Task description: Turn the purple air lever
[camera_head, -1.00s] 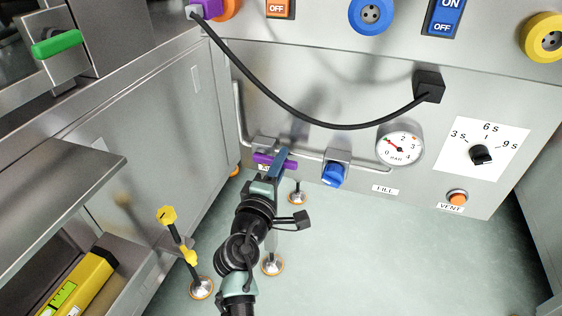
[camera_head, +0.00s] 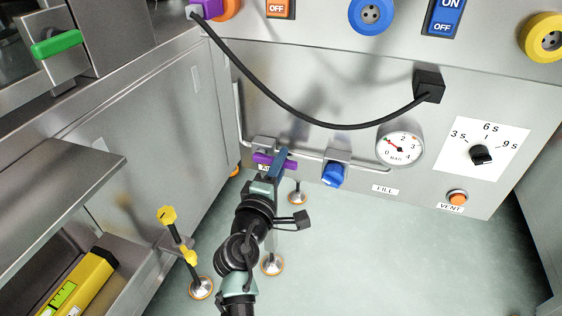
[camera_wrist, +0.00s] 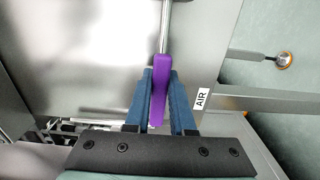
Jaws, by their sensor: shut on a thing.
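The purple air lever (camera_head: 266,158) is on the pipe low on the grey panel, left of the blue knob. In the wrist view the purple lever (camera_wrist: 160,88) lies between the two blue fingers, in line with the grey pipe beyond it. My gripper (camera_head: 280,156) reaches up to the lever from below in the head view; in the wrist view my gripper (camera_wrist: 160,85) is shut on the lever. An AIR label (camera_wrist: 202,98) is to its right. My fingers partly cover the lever in the head view.
A blue knob (camera_head: 333,175) is on the same pipe to the right. A gauge (camera_head: 400,149), a dial (camera_head: 481,155) and a black cable (camera_head: 300,115) are on the panel. The floor at the right is clear.

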